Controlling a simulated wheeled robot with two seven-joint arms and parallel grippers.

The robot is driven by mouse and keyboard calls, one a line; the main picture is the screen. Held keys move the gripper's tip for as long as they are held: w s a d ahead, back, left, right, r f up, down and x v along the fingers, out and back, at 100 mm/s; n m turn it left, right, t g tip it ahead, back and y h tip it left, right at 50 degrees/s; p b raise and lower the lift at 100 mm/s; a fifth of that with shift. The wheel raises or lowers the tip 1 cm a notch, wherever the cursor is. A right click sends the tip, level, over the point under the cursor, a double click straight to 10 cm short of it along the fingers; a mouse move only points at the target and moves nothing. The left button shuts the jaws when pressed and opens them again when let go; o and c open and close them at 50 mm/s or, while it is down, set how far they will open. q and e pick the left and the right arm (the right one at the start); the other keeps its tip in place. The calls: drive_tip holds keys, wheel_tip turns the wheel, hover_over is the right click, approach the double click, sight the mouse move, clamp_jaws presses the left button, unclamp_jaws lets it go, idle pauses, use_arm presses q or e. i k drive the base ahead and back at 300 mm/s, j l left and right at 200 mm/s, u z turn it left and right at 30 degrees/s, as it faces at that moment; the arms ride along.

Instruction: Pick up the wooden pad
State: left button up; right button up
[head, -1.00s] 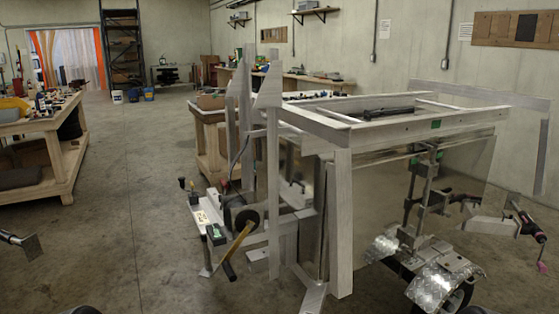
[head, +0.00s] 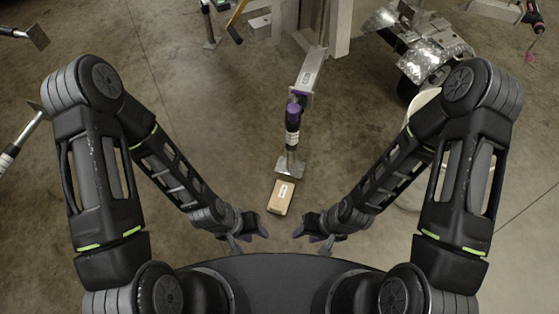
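The wooden pad (head: 278,203) is a small light-brown block with a white label on top. It lies on the concrete floor in the middle of the head view, close in front of the metal foot of the trailer's jack. My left gripper (head: 251,240) is below and to the left of the pad in the picture, its fingers apart and nothing seen between them. My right gripper (head: 312,241) is below and to the right of it, also with fingers apart and empty. Neither gripper touches the pad.
The jack (head: 292,135), with a purple collar and a flat foot plate (head: 289,167), stands just beyond the pad under the trailer tongue (head: 311,68). Checker-plate fenders (head: 434,58) are at the upper right. Metal stands reach in at the left edge. Floor beside the pad is clear.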

sight(278, 203)
drive_tip(key=k+j, duration=0.15)
drive_tip(key=k, duration=0.45)
drive_tip(key=i+l, duration=0.2)
drive_tip(key=l, duration=0.15)
drive_tip(key=i+l+u, duration=0.1)
drive_tip(key=i+l, duration=0.3)
drive_tip(key=l, duration=0.3)
drive_tip(key=i+l+u, duration=0.1)
drive_tip(key=i+l, duration=0.3)
drive_tip(key=l, duration=0.3)
drive_tip(key=i+l+u, duration=0.1)
drive_tip(key=l, duration=0.25)
drive_tip(key=i, duration=0.1)
